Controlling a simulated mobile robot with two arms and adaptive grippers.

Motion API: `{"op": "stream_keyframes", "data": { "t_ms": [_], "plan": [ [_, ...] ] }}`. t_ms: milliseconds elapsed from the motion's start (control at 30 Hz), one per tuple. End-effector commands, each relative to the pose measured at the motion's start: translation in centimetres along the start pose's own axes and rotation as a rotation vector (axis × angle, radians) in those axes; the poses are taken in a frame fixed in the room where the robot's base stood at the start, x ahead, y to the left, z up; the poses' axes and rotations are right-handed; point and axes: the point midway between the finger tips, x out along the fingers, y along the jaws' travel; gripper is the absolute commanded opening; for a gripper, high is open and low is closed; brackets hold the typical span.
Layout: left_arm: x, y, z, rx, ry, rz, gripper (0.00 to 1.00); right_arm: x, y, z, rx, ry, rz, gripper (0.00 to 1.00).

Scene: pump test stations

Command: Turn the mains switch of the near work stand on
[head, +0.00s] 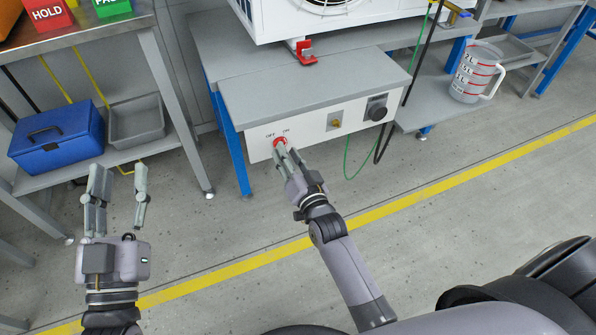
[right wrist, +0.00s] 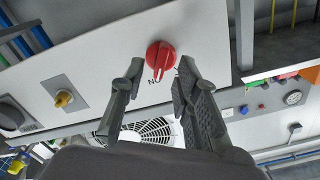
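The mains switch is a red rotary knob (head: 280,142) at the left end of the white front panel (head: 308,127) of the near work stand, below OFF and ON lettering. In the right wrist view the red knob (right wrist: 161,55) lies at the fingertips, its grip ridge pointing roughly down the picture. My right gripper (head: 285,150) is at the knob. Its fingers (right wrist: 162,68) are apart, one on each side of the knob, with gaps visible, not clamped on it. Part of the lettering is hidden by the fingers. My left gripper (head: 120,182) is open and empty, over the floor.
A green cable (head: 348,160) hangs below the panel. A side shelf at left holds a blue toolbox (head: 58,140) and a grey bin (head: 136,120). A measuring jug (head: 475,72) stands at right. The floor in front is clear.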

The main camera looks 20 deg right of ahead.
Motion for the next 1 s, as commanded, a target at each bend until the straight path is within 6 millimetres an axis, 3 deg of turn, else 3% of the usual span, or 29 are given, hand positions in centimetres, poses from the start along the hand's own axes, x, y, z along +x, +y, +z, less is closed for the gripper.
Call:
{"op": "stream_keyframes", "data": {
  "t_ms": [200, 433, 600, 1000],
  "plan": [
    [0.0, 0.0, 0.0, 0.000, 0.000, 0.000, 0.40, -5.0, 0.1, 0.1, 0.000, -0.004, 0.002, 0.29],
    [0.0, 0.0, 0.0, 0.000, 0.000, 0.000, 0.40, -8.6, 0.1, 0.1, -0.001, -0.003, 0.001, 0.29],
    [0.0, 0.0, 0.0, 0.000, 0.000, -0.001, 0.40, -9.5, 0.0, 0.0, 0.000, 0.000, 0.000, 0.29],
    [0.0, 0.0, 0.0, 0.001, 0.000, -0.001, 0.40, -9.6, 0.0, 0.0, 0.000, 0.000, 0.000, 0.29]
  ]
}}
